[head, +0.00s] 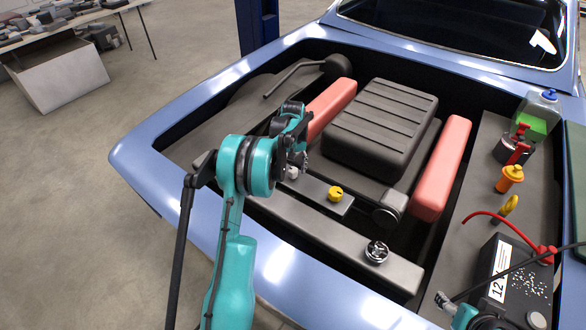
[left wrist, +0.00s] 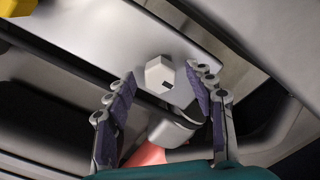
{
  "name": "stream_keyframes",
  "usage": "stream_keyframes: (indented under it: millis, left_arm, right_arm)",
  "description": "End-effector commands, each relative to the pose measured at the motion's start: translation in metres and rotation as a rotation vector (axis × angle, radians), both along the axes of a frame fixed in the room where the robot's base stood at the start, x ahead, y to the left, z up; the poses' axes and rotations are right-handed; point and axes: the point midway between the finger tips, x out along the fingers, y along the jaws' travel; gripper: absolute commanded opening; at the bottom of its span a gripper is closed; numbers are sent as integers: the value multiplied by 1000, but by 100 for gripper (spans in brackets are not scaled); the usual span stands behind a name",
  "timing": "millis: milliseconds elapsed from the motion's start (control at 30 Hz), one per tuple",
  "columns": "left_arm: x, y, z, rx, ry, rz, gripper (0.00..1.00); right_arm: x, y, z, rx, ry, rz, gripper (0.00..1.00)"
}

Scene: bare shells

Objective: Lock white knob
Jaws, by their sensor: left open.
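The white knob (left wrist: 160,76) shows in the left wrist view as a pale, faceted cap with a small dark notch on its lower right face. In the head view the white knob (head: 293,173) is a small pale spot on the grey bar, partly hidden by my left gripper. My left gripper (head: 300,160) is over it, in front of the pink block. In the left wrist view my left gripper (left wrist: 160,82) is open, with one dark-padded finger on each side of the knob. I cannot tell whether the fingers touch it.
A yellow knob (head: 336,194) stands on the same bar, to the right. A chrome cap (head: 376,252) sits on the front beam. A ribbed black engine cover (head: 382,128) and pink blocks (head: 443,168) lie behind. A battery (head: 512,282) is at the right.

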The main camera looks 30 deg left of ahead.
Motion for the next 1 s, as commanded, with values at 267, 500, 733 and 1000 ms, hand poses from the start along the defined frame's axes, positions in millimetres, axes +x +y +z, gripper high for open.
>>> stream_keyframes:
  millis: [267, 500, 733, 1000]
  left_arm:
    - [0, 0, 40, 0, 0, 0, 54]
    - [0, 0, 91, 0, 0, 0, 54]
    - [0, 0, 116, 0, 0, 0, 54]
    - [0, 0, 119, 0, 0, 0, 54]
  right_arm:
    - [0, 0, 0, 0, 0, 0, 64]
    - [0, 0, 0, 0, 0, 0, 64]
    - [0, 0, 0, 0, 0, 0, 64]
    - [0, 0, 0, 0, 0, 0, 64]
